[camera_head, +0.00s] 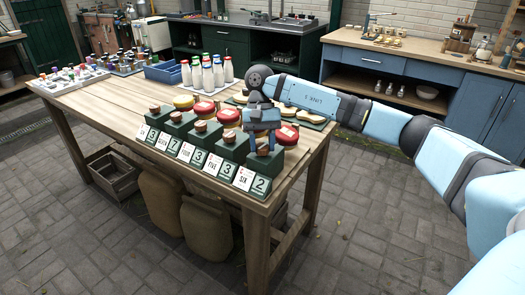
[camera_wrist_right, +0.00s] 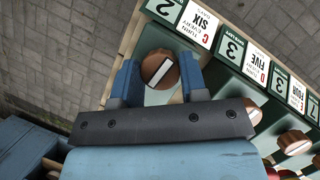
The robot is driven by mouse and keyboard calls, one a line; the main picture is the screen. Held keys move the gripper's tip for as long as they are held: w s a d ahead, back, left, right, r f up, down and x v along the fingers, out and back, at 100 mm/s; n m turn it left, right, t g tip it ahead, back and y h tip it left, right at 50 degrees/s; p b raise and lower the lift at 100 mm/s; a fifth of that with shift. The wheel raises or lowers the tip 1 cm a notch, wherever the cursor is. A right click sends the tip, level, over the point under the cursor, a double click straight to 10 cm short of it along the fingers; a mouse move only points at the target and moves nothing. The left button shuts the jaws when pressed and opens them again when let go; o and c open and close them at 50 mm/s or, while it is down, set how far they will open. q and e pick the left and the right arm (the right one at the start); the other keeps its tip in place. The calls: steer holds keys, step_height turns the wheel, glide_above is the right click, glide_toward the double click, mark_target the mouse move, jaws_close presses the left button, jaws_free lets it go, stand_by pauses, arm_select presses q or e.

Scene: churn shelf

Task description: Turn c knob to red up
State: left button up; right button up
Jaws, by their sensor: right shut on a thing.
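Several dark green boxes with brown wooden knobs stand in a row along the table's front edge, each with number cards on its front. My right gripper (camera_head: 263,134) points down over the nearest box, whose cards read SIX and 2. In the right wrist view its fingers (camera_wrist_right: 160,80) are on either side of that box's round brown knob (camera_wrist_right: 152,65), shut on it. The knob's top has a slanted white bar with a dark edge; I see no red on it. The small letters on the cards (camera_wrist_right: 198,25) are hard to read. My left gripper is not in view.
The neighbouring knob (camera_head: 228,138) stands close to the left of the held one. Red and yellow round tins (camera_head: 204,109) and white bottles (camera_head: 208,75) stand behind the row.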

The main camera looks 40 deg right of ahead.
arm_select(q)
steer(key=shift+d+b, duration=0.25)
steer(key=shift+b, duration=0.25)
arm_select(e)
steer(key=shift+n+h, duration=0.3)
steer(key=shift+n, duration=0.4)
steer(key=o, duration=0.9)
steer(key=shift+r, duration=0.1)
arm_select(q)
steer(key=p, duration=0.3)
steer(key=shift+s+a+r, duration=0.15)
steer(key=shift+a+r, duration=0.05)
arm_select(e)
steer(key=v, duration=1.3)
steer(key=shift+w+r, duration=0.3)
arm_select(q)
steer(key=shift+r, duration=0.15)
